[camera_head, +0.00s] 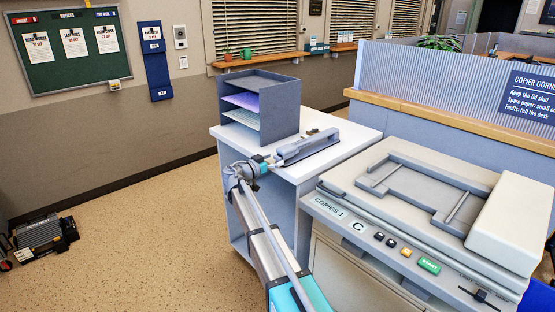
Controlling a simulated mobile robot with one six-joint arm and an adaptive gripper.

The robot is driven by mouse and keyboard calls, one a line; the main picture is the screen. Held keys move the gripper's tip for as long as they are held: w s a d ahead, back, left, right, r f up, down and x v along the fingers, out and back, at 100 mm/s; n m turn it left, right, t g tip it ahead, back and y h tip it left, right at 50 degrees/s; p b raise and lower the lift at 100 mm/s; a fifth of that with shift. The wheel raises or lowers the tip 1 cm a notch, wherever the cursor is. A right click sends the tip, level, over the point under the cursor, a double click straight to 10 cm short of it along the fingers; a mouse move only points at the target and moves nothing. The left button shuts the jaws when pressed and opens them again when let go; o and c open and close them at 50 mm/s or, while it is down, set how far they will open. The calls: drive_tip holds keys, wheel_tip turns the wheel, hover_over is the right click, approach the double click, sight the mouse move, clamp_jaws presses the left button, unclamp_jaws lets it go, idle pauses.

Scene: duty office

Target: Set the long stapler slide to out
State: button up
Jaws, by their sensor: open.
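The long stapler (309,145) is a grey, elongated device lying on the white top of a low cabinet (345,134). It points from lower left to upper right. Its slide is too small to make out, so I cannot tell its position. My gripper (273,161) is at the front left edge of the cabinet top, close to the stapler's near end. It is open. I cannot tell whether it touches the stapler. My arm reaches up to it from the bottom of the view.
A grey paper tray rack (290,98) stands behind the stapler on the cabinet. A small dark item (312,131) lies near the rack. A large copier (420,195) stands close on the right. A ribbed partition (430,75) is behind. Open floor lies to the left.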

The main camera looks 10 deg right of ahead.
drive_tip(key=shift+x, duration=0.85)
clamp_jaws()
drive_tip(key=shift+a, duration=0.15)
